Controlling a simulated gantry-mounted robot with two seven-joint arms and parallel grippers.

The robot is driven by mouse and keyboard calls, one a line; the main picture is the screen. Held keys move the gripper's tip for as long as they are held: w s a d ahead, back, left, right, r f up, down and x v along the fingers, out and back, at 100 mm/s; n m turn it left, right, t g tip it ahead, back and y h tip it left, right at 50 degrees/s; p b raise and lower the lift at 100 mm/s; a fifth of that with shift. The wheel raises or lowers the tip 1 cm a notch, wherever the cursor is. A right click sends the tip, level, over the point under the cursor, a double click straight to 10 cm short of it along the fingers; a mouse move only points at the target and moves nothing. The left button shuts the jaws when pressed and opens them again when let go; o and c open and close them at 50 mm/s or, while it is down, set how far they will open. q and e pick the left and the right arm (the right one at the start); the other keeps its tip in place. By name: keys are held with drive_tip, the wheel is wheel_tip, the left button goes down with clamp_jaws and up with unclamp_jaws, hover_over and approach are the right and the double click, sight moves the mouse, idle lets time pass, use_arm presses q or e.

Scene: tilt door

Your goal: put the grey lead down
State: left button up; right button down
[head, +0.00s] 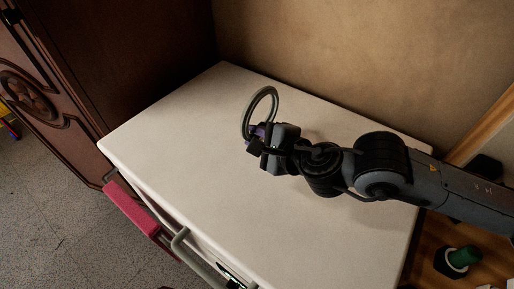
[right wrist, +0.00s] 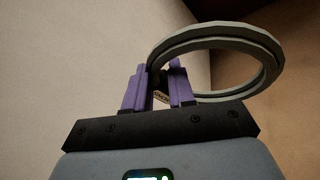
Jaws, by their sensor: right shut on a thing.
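The grey lead is a looped ring (head: 262,104) that stands up above the white top in the head view. My right gripper (head: 256,138) is shut on it at the lower end of the loop. In the right wrist view the purple fingers (right wrist: 160,88) close at the left side of the ring (right wrist: 268,50), and the rest of the loop extends to the right. I cannot tell how far the lead is above the top. My left gripper is not in view.
The white appliance top (head: 190,135) is broad and bare around my right arm. A grey handle (head: 190,250) and a pink-red bar (head: 131,207) are at its front. A dark carved wooden cabinet (head: 110,60) stands at left. A green item (head: 464,257) is at the lower right.

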drive_tip(key=shift+f+b, duration=0.65)
drive_tip(key=shift+f, duration=1.2)
drive_tip(key=shift+f, duration=0.1)
drive_tip(key=c, duration=1.2)
unclamp_jaws()
drive_tip(key=shift+d, duration=0.1)
drive_tip(key=p+v, duration=0.2)
drive_tip(key=v, duration=0.9)
drive_tip(key=shift+s+d, duration=0.15)
drive_tip(key=shift+s, duration=0.05)
drive_tip(key=shift+s+d+r+p, duration=0.15)
drive_tip(key=shift+r+p, duration=0.1)
drive_tip(key=shift+p, duration=0.05)
